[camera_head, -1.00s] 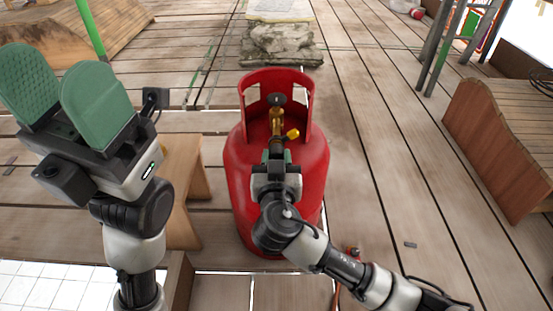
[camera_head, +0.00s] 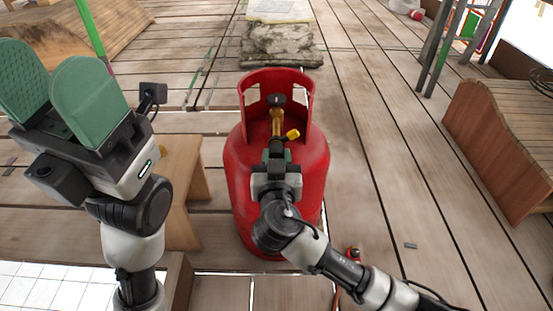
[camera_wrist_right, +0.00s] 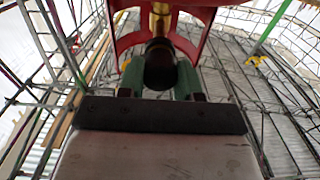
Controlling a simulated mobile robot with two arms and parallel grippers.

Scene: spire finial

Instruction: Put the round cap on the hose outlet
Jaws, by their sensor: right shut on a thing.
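A red gas cylinder (camera_head: 240,165) stands upright in the middle of the head view, with an open red collar around its top. Inside the collar is a brass valve (camera_head: 277,120) with a dark knob on top and a yellow piece (camera_head: 293,134) at its right. My right gripper (camera_head: 276,153) is in front of the valve. In the right wrist view its green fingers are shut on a dark round cap (camera_wrist_right: 160,66), directly below the brass valve (camera_wrist_right: 160,20). Whether cap and outlet touch is hidden. My left gripper (camera_head: 55,95) is open and empty at the left.
A wooden bench (camera_head: 188,190) stands left of the cylinder. A wooden ramp-like piece (camera_head: 500,150) is at the right. Stacked grey slabs (camera_head: 280,45) lie behind the cylinder.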

